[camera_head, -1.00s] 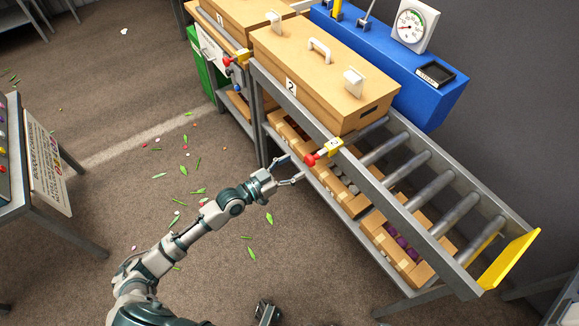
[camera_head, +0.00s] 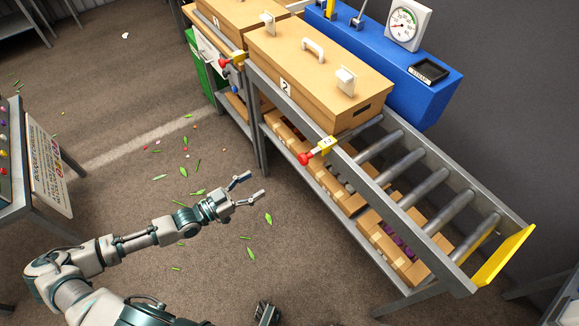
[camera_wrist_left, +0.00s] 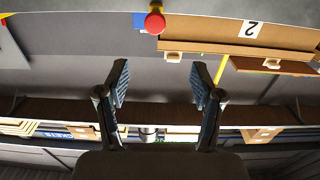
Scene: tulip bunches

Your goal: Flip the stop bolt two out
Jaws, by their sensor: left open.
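The knob sticks out from the rail towards my side. The red knob (camera_wrist_left: 154,20) also shows at the top of the left wrist view, beyond the fingers. My left gripper (camera_head: 256,187) is open and empty, left of and below the knob in the head view, with a clear gap between them. A dark part at the bottom edge (camera_head: 267,314) may be my right gripper; its jaws cannot be made out.
Wooden box 2 (camera_head: 283,57) sits on the conveyor, just behind the bolt; bare rollers (camera_head: 427,190) lie to its right, up to a yellow end plate (camera_head: 502,256). Another red-knobbed bolt (camera_head: 224,64) is further left. Cartons (camera_head: 385,240) fill the lower shelf. The floor with scattered leaves is open.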

